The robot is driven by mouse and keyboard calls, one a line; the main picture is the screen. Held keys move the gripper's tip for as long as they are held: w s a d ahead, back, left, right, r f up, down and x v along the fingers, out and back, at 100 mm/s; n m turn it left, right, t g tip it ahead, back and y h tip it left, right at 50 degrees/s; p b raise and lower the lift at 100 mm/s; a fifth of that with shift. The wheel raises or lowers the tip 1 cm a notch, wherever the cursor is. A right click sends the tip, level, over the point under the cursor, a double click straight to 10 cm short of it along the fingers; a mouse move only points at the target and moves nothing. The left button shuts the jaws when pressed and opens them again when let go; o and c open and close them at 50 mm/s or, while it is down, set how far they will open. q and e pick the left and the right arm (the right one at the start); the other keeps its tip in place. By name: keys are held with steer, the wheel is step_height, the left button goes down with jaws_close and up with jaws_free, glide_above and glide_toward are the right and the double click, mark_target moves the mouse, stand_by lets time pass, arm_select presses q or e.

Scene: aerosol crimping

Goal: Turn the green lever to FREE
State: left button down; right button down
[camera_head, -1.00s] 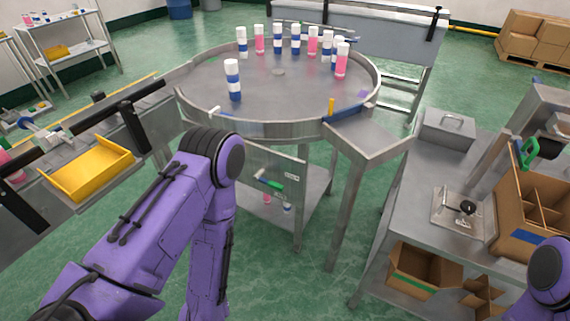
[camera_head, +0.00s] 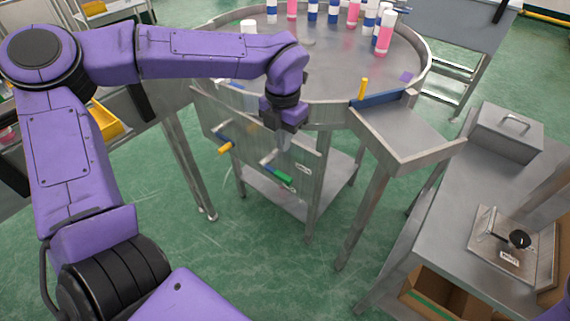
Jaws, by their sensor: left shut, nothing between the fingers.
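The green lever (camera_head: 279,176) is mounted on the grey metal panel (camera_head: 245,168) under the near edge of the round table. Its green grip slants down to the right from a metal pivot. My left gripper (camera_head: 285,148) points down just above and in front of the lever, its fingers shut and empty. The fingers look apart from the green grip, though the depth gap is hard to judge. A small label (camera_head: 302,168) sits right of the lever; its text is too small to read. My right gripper is out of view.
A second lever with a yellow grip (camera_head: 226,148) sits left on the same panel. The round table (camera_head: 335,75) holds several bottles at the back. A blue gate with a yellow peg (camera_head: 364,88) stands at the chute (camera_head: 408,130). A steel bench (camera_head: 430,205) is at right.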

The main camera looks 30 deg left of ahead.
mark_target(283, 174)
arm_select(q)
step_height(283, 174, down, 10)
steer(key=shift+r, duration=0.2)
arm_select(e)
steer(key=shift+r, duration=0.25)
arm_select(q)
steer(key=shift+f, duration=0.15)
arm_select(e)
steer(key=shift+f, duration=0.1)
